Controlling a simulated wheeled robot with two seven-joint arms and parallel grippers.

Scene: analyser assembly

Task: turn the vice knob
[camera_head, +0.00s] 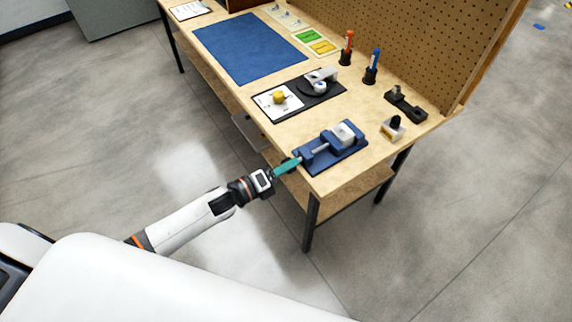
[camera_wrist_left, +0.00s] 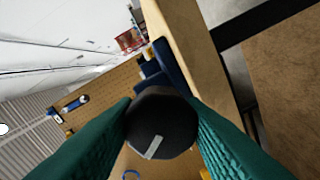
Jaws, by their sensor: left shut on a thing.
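The blue vice (camera_head: 331,148) sits on the near right corner of the workbench, with a light grey block (camera_head: 344,132) at its jaws. The vice knob (camera_wrist_left: 160,122) is a dark round knob with a pale line on its face, seen end-on in the left wrist view. My left gripper (camera_head: 296,162) reaches in from the left at the vice's near end. Its teal fingers are shut on the knob, one on each side. In the head view the knob is mostly hidden by the fingers. My right gripper is not in view.
The wooden workbench (camera_head: 386,128) has its front edge close beside my left gripper. A blue mat (camera_head: 240,48) lies further left.

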